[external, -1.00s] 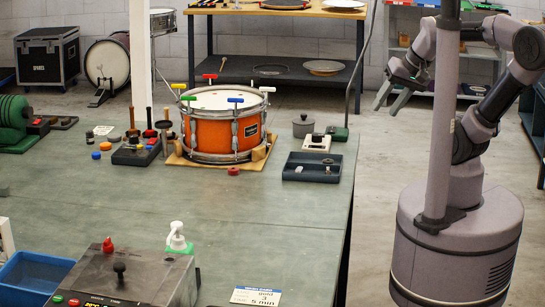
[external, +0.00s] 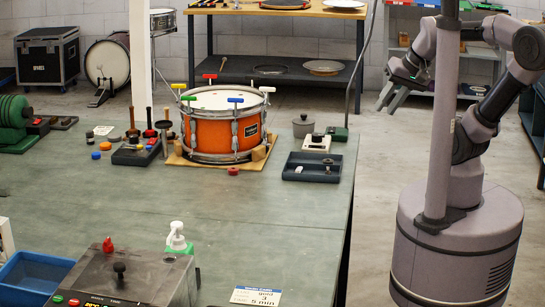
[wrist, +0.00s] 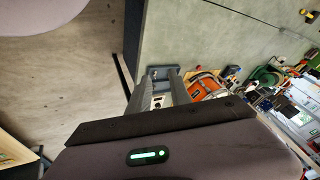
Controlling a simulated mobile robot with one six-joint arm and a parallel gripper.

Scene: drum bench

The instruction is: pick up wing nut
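I cannot make out the wing nut for certain. A dark blue-grey tray (external: 290,176) on the right side of the green bench holds a small pale piece (external: 299,169) and a small upright metal piece (external: 328,164); either is too small to identify. My gripper (external: 388,107) is raised to the right of the bench, well away from the tray. In the wrist view my gripper (wrist: 161,73) has its two fingers apart, with nothing seen between them. The tray shows far beyond the fingertips there, partly hidden.
An orange snare drum (external: 224,135) stands on a wooden base left of the tray. A grey lidded pot (external: 303,126) and a white block (external: 316,143) sit behind the tray. A red disc (external: 233,171) lies in front of the drum. The bench's middle is clear.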

